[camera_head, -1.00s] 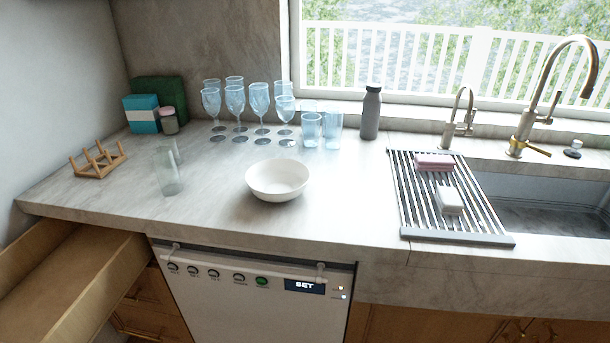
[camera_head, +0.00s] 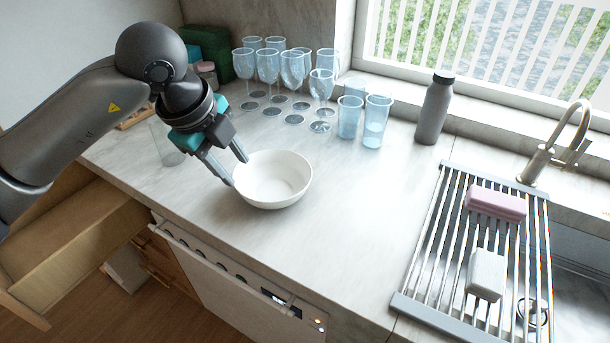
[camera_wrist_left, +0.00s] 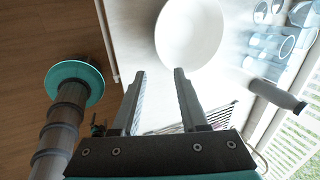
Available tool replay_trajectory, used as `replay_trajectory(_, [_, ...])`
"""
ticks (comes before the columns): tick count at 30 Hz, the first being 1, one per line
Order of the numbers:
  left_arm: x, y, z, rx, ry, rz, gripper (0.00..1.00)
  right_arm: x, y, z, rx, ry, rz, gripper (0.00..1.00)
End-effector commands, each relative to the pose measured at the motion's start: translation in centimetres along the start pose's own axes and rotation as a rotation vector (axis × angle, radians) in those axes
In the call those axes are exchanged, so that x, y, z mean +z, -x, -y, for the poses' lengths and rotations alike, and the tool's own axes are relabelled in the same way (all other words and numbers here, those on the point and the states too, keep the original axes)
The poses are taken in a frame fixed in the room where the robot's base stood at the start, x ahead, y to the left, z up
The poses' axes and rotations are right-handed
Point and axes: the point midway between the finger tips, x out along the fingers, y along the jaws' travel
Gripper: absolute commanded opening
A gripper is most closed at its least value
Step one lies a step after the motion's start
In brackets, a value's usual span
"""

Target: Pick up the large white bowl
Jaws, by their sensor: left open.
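The large white bowl (camera_head: 274,181) stands upright and empty on the counter, left of the middle in the head view. It also shows at the top of the left wrist view (camera_wrist_left: 190,32), beyond the fingertips. My left gripper (camera_head: 238,172) is open and empty at the left rim of the bowl. Its two fingers point down towards the rim; I cannot tell whether they touch it. In the left wrist view the open fingers (camera_wrist_left: 160,72) are apart, with the bowl ahead of them. My right gripper is not in view.
Several blue glasses (camera_head: 293,68) stand behind the bowl. A clear glass (camera_head: 168,145) is partly hidden behind my left arm. A grey bottle (camera_head: 434,108) and a drying rack (camera_head: 420,250) with a pink and a white block are to the right. An open drawer (camera_head: 85,235) is at lower left.

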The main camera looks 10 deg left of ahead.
Motion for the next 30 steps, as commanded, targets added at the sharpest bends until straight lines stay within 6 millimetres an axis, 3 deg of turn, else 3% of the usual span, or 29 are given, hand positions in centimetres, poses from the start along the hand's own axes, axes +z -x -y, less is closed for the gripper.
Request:
replay_trajectory(12, [0.2,-7.8,-0.1,0.002,0.004,0.007,0.43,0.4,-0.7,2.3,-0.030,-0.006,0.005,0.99])
replay_trajectory(22, [0.4,-10.6,-0.1,0.001,0.004,0.006,0.43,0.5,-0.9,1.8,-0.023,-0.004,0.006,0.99])
replay_trajectory(30, [0.9,-14.4,-0.1,0.001,0.003,0.006,0.43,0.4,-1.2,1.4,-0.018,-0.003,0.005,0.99])
